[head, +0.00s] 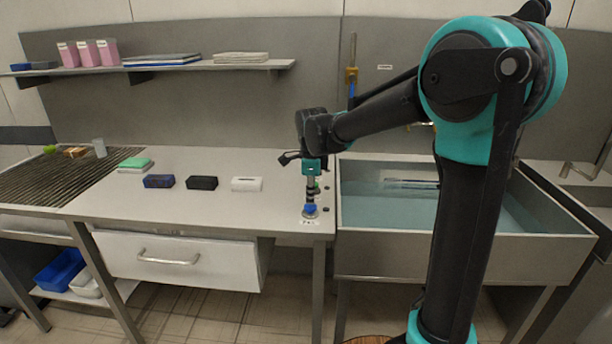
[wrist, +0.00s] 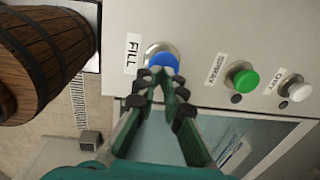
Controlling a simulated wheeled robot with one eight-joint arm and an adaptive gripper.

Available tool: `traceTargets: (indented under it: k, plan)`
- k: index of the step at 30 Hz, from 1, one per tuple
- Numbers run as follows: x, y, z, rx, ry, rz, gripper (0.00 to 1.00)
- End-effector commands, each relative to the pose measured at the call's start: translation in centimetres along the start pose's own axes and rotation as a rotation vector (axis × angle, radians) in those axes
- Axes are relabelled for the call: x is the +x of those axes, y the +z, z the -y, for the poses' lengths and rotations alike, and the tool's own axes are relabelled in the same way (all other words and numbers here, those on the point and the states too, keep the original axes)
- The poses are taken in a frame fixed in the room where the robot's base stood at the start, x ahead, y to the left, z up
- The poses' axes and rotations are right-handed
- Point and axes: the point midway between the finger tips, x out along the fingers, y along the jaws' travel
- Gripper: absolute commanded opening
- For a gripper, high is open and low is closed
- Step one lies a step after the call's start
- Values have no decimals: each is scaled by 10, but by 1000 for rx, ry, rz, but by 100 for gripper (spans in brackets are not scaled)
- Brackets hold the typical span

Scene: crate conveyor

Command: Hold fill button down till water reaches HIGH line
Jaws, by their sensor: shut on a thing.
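The blue fill button (wrist: 161,57) sits in a metal ring beside a FILL label on the counter's control strip. It also shows in the head view (head: 310,208) at the counter's front right corner. My gripper (wrist: 155,76) points down at it, also seen in the head view (head: 310,200). Its fingers are closed together, with the tips at the button and covering part of it. How far the button is pressed cannot be told. The sink (head: 385,243) holds bluish water (head: 385,210). A pale plate (head: 408,176) is on its back wall; no HIGH marking is readable.
A green button (wrist: 245,80) and a white button (wrist: 297,88) stand beside the fill button. Several small blocks, including a white one (head: 247,184), lie on the counter left of my gripper. A wooden barrel (wrist: 45,50) is near the counter's edge.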

Motion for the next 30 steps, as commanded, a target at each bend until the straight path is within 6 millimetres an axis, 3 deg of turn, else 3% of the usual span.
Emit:
traceTargets:
  k: [2, 18, 30]
  plan:
    - [-13, -8, 9, 2, 0, 0, 0]
    - [-101, -5, 7, -1, -1, 0, 0]
    - [-110, -5, 7, -1, -1, 0, 0]
